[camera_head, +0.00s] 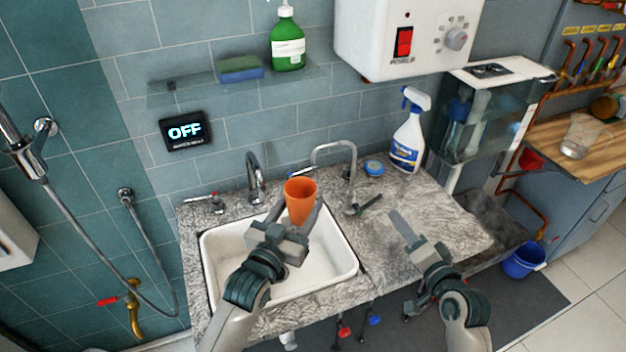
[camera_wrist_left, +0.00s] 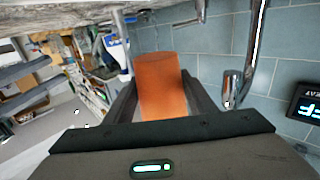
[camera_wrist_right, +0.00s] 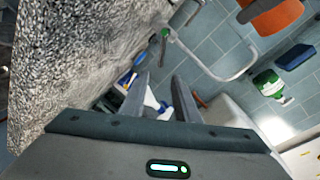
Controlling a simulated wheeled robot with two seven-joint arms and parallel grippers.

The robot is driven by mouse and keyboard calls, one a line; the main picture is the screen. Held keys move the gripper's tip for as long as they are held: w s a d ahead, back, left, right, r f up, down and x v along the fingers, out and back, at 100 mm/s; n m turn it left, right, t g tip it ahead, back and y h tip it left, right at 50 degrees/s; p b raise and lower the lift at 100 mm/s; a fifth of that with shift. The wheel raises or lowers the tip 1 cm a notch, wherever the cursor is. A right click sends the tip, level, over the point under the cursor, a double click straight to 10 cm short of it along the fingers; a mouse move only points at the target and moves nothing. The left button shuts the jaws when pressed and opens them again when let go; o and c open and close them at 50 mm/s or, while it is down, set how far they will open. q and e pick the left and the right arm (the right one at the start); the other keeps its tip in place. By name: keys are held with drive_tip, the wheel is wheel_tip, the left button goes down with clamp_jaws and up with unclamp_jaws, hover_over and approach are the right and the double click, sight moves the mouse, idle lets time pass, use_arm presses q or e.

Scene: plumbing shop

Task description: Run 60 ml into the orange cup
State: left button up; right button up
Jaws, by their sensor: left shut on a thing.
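The orange cup (camera_head: 300,198) is upright above the white sink (camera_head: 335,262), and my left gripper (camera_head: 296,217) is shut around its sides. The cup also shows between the fingers in the left wrist view (camera_wrist_left: 162,85). Its inside is too small to read. A thin gooseneck tap (camera_head: 350,180) with a dark lever (camera_head: 371,206) stands to the right of the cup; its spout end is near the rim. A thicker chrome tap (camera_head: 254,178) stands behind and left. A wall display (camera_head: 185,131) reads OFF. My right gripper (camera_head: 418,232) is open and empty above the counter, right of the sink.
A spray bottle (camera_head: 410,135) and a blue round tin (camera_head: 374,168) stand at the counter's back. A white heater (camera_head: 400,35) with a red switch hangs above. A glass shelf holds a green bottle (camera_head: 287,45) and a sponge (camera_head: 240,70). The right counter (camera_head: 450,215) is mostly clear.

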clamp_jaws()
drive_tip(key=m, duration=0.2)
drive_tip(key=f+m, duration=0.1)
drive_tip(key=m, duration=0.2)
drive_tip(key=shift+m, duration=0.3)
drive_tip(key=m, duration=0.3)
drive_tip(key=f+m, duration=0.1)
drive_tip(key=m, duration=0.2)
drive_tip(key=shift+d, duration=0.2)
drive_tip(key=m, duration=0.3)
drive_tip(key=f+m, duration=0.1)
drive_tip(key=m, duration=0.1)
drive_tip(key=shift+d+m, duration=0.15)
drive_tip(key=shift+m, duration=0.25)
